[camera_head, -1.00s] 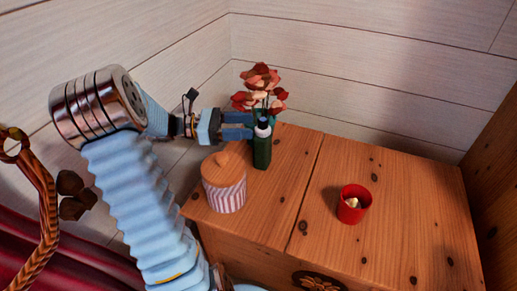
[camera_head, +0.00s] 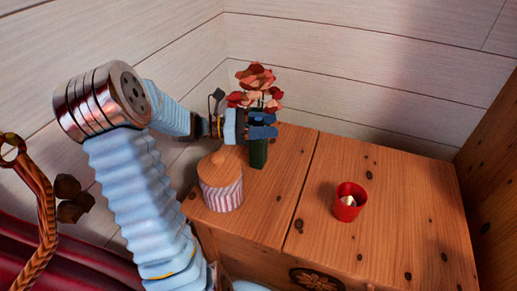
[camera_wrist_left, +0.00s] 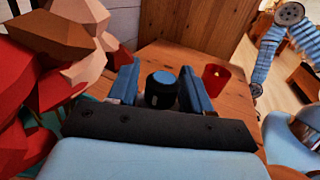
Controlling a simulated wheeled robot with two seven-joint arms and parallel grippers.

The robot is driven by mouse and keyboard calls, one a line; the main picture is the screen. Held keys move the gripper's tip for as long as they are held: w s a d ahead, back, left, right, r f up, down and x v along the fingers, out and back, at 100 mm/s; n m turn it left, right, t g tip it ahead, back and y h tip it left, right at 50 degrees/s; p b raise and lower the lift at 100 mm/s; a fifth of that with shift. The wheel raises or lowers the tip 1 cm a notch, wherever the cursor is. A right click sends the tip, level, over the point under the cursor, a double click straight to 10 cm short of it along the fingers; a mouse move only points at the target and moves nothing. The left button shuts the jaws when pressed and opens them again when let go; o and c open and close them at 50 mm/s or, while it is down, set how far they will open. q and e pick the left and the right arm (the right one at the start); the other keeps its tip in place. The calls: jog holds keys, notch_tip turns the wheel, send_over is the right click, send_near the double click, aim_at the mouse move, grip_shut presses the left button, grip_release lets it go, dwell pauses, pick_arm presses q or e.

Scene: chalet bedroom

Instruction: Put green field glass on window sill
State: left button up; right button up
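The green field glass (camera_head: 258,153) stands upright on the wooden cabinet top, beside the red flowers. Its upper part is hidden by my left gripper (camera_head: 263,125) in the head view. In the left wrist view the dark, blue-capped end of the field glass (camera_wrist_left: 162,88) lies between the two blue fingers of the left gripper (camera_wrist_left: 160,85). The fingers are apart, with small gaps on both sides of it. The window sill is not seen in either view. My right gripper is not in view.
A striped jar (camera_head: 221,183) with a wooden lid stands just in front of the field glass. Red flowers (camera_head: 257,88) rise close behind the gripper. A red cup (camera_head: 348,202) stands on the right half of the wooden cabinet (camera_head: 400,205), with bare wood around it.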

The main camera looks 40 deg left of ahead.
pick_arm(q)
grip_shut()
jog(key=shift+r, duration=0.15)
